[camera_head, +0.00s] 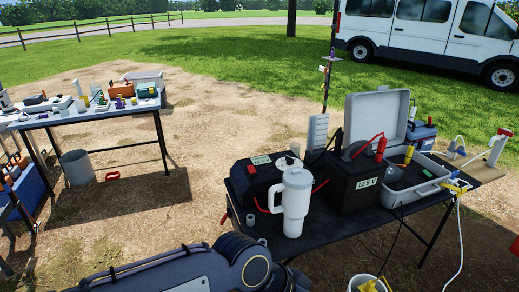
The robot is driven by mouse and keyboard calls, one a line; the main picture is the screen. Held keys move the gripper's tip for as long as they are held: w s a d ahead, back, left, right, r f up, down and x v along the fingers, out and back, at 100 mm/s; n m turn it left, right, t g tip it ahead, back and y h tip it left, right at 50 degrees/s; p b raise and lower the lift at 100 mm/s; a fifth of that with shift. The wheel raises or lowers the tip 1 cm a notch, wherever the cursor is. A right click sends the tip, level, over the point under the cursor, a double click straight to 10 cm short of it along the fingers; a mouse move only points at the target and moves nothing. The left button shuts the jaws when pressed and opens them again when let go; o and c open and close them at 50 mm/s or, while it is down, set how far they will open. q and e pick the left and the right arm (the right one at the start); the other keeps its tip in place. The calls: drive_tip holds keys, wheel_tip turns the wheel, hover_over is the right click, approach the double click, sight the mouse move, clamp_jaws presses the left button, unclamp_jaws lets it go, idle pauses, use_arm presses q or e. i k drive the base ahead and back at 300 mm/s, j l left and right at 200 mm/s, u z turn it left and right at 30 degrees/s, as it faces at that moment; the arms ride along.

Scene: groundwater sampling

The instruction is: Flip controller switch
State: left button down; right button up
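A black box with a white label (248,178) stands at the left of the near table. I cannot tell for certain which is the controller, and no switch can be made out. My dark arm crosses the bottom edge, in front of the table. Neither gripper shows.
A white tumbler with a handle (294,200) stands in front of the black boxes. A second table (92,116) with small gear stands at left. A white van (428,30) is behind.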

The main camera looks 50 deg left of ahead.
sight(251, 170)
drive_tip(key=j, duration=1.85)
